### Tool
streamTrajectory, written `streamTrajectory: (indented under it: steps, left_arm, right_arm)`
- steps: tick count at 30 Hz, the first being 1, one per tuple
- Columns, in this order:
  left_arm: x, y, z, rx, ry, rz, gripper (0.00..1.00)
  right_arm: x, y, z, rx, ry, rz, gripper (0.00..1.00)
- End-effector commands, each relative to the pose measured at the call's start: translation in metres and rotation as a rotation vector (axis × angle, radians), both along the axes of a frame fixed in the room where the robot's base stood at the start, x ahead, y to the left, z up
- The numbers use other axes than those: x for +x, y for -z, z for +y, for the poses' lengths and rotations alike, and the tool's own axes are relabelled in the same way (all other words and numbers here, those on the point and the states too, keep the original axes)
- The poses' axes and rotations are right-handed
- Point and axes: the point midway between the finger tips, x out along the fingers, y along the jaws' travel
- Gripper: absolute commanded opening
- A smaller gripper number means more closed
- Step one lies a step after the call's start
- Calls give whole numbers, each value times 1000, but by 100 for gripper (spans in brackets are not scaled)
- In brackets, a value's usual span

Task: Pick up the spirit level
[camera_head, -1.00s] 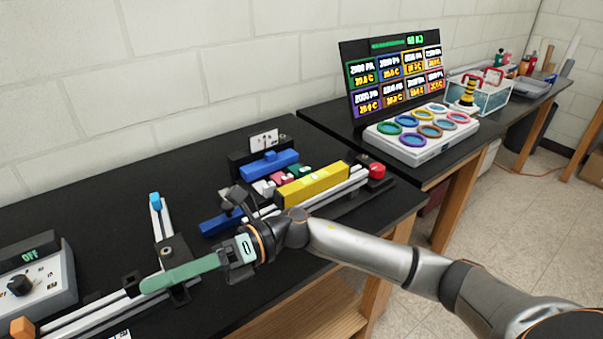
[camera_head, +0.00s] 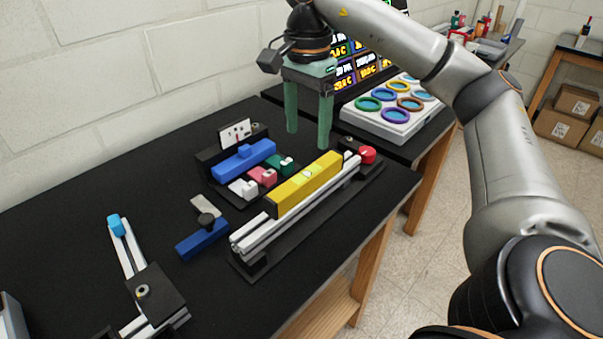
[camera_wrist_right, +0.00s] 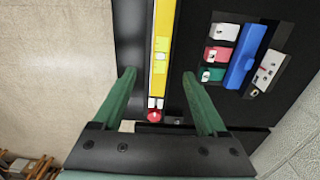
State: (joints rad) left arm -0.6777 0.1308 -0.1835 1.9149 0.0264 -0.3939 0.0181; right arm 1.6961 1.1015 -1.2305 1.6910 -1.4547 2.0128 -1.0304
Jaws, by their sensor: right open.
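The yellow spirit level (camera_head: 306,184) lies on pale extrusion rails in a black holder on the dark bench. It also shows in the right wrist view (camera_wrist_right: 160,48), running from the top edge down between the fingers. My right gripper (camera_head: 308,138) is open and empty, with green fingers pointing down, above the bench near the level's far end. In the right wrist view the fingertips (camera_wrist_right: 158,76) stand apart on either side of the level's line, without touching it. My left gripper is not in view.
A red button (camera_head: 367,155) sits at the rails' far end. A blue block (camera_head: 243,160) and white, pink and green pieces lie left of the level. A blue-handled tool (camera_head: 202,240) lies nearer. A panel with coloured rings (camera_head: 390,110) stands behind right.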

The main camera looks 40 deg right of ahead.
Motion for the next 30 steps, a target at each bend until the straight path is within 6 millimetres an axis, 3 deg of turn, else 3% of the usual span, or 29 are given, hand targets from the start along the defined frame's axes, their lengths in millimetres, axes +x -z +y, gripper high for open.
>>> streamTrajectory:
  steps: [2, 6, 16, 24, 30]
  left_arm:
    - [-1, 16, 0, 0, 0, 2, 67]
    - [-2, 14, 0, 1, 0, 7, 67]
    - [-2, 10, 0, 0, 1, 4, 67]
    - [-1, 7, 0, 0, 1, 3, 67]
    - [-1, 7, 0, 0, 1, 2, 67]
  right_arm:
    - [-1, 24, 0, 0, -1, 6, 75]
    - [-1, 43, 0, 1, 0, 5, 75]
    - [1, 72, -1, 2, 0, 3, 75]
    - [2, 109, -4, 2, -1, 3, 75]
    - [3, 114, -3, 3, -1, 1, 75]
